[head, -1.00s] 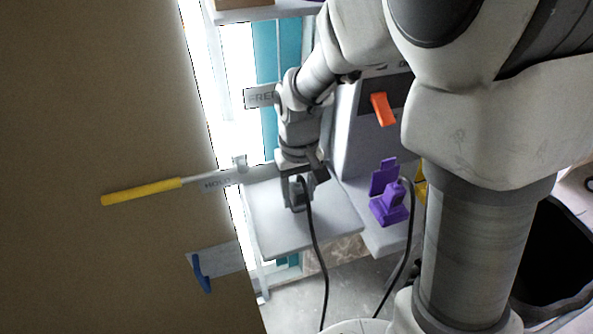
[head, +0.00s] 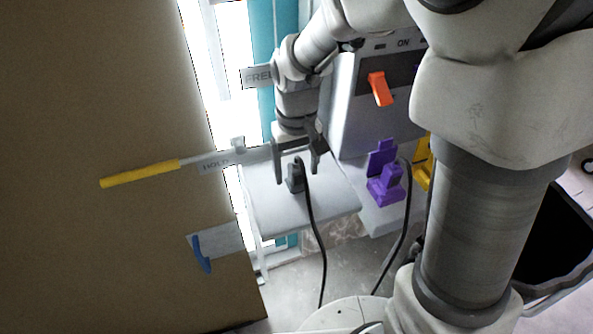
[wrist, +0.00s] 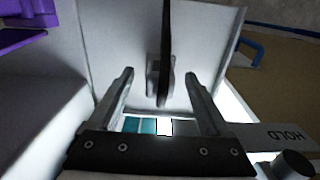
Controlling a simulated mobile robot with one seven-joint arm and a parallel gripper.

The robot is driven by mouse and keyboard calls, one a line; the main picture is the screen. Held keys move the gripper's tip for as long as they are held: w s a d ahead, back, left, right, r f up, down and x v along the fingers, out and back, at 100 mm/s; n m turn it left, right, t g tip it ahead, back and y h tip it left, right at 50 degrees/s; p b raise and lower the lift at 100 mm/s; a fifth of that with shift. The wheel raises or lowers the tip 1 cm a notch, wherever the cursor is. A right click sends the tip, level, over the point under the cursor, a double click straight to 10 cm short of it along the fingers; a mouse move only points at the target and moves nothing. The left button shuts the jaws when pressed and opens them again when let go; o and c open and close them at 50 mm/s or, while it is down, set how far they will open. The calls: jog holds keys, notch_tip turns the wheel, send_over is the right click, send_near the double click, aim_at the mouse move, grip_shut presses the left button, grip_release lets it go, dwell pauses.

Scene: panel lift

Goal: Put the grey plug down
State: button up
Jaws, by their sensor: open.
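The grey plug (head: 296,177) with its black cable stands on the pale grey shelf (head: 262,212). In the wrist view the plug (wrist: 153,80) shows beyond my fingertips, with the cable running over it. My gripper (head: 299,175) is open above the plug, its two fingers apart on either side. In the wrist view the fingers (wrist: 160,74) show a clear gap and hold nothing.
A purple plug in a purple holder (head: 385,188) stands on the ledge to the right. An orange switch (head: 380,89) is on the grey box behind it. A yellow-handled lever (head: 140,174) marked HOLD sticks out to the left, by a brown panel (head: 90,255) with a blue handle (head: 201,254).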

notch_tip(320, 180, up, 6)
jog(key=shift+p, duration=0.4)
jog(key=s+d+r+m+t, duration=0.3)
jog(key=s+d+r+t, duration=0.2)
jog(key=s+d+r, duration=0.5)
jog(key=s+d, duration=0.1)
jog(key=s, duration=0.2)
jog(key=shift+s+r+t, duration=0.2)
jog(key=shift+t, duration=0.1)
